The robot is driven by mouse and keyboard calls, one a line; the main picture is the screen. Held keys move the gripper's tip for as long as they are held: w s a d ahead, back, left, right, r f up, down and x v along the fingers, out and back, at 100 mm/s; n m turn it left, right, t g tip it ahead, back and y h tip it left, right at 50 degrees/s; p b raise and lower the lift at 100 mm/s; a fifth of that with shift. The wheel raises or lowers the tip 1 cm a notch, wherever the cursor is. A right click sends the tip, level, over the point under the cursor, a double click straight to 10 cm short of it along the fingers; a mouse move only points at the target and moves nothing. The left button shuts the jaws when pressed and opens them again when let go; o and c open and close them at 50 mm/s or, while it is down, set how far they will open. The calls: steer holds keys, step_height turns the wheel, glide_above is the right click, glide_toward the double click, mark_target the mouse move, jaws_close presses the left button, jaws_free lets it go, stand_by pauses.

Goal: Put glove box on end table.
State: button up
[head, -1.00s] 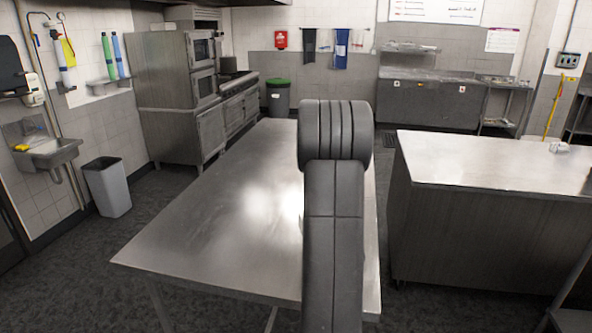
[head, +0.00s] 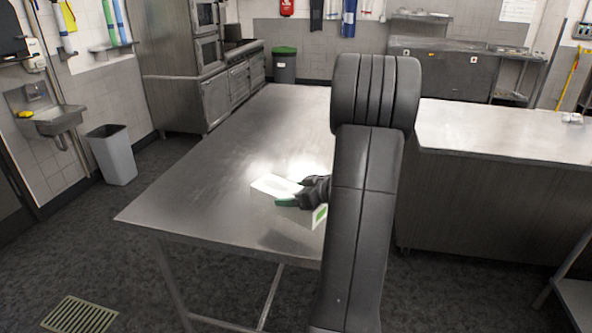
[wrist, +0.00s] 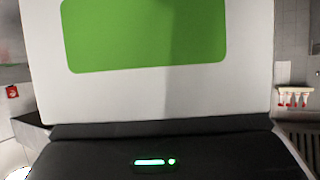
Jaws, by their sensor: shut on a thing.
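The glove box (head: 272,186) is white with green patches. My gripper (head: 302,193) is shut on it, and the dark gripper and wrist hide part of the box in the head view. The box is over the near part of a long steel table (head: 190,185); a dark reflection shows on the top below it, and it looks held above the surface. In the wrist view the box (wrist: 255,70) fills most of the picture, with its large green panel towards the camera. I cannot tell for sure which table is the end table.
The long steel table's top is otherwise bare. A second steel-topped counter (head: 480,130) stands to the right across a gap. A grey bin (head: 112,155) and a sink (head: 55,120) are at left. Ovens (head: 195,75) and a green-lidded bin (head: 284,66) stand further back.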

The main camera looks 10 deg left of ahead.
step_height(320, 180, down, 8)
steer(key=shift+f, duration=0.1)
stand_by(0.4)
steer(key=shift+f, duration=0.1)
steer(key=o, duration=1.2)
steer(key=shift+c, duration=0.2)
steer(key=shift+r, duration=0.25)
steer(key=v, duration=1.2)
steer(key=shift+f, duration=0.15)
steer(key=x, duration=1.2)
